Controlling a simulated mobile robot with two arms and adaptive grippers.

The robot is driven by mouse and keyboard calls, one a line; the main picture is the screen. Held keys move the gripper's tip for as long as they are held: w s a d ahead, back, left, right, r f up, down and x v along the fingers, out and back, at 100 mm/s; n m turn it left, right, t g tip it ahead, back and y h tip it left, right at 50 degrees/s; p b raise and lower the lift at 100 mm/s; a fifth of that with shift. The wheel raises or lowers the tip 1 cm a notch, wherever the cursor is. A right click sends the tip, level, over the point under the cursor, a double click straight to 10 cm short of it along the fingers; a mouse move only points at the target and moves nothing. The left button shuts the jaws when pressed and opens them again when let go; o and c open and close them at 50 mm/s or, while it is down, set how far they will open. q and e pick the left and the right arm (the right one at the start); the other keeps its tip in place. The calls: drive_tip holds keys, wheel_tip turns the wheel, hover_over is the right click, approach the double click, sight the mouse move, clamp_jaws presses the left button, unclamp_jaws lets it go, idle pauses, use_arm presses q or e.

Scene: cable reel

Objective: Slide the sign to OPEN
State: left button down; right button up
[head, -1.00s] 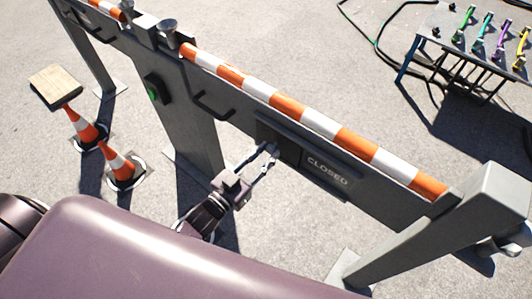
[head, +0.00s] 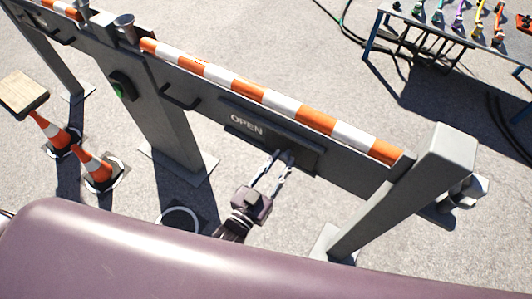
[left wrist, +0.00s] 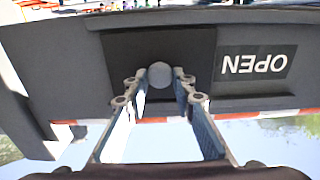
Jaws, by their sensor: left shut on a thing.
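The sign on the barrier shows the word OPEN (head: 247,125) at the left end of its frame in the head view. The word is upside down in the left wrist view (left wrist: 253,64). A dark sliding panel (head: 307,154) covers the right end of the sign; no CLOSED lettering shows. My left gripper (head: 283,158) is at this panel, shut on its round grey knob (left wrist: 160,75). In the left wrist view the fingers (left wrist: 160,80) sit on both sides of the knob. My right gripper is not in view.
An orange-and-white striped bar (head: 262,90) runs along the barrier top, ending near a grey post (head: 440,160). Two traffic cones (head: 97,167) stand at left, with a wooden board (head: 22,93) near them. A table (head: 452,28) with coloured parts stands at back right.

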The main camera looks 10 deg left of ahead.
use_arm(q)
drive_tip(key=shift+s+d, duration=0.2)
drive_tip(key=shift+d, duration=0.35)
drive_tip(key=c, duration=1.6)
unclamp_jaws()
drive_tip(key=shift+d, duration=0.15)
drive_tip(key=v, duration=1.2)
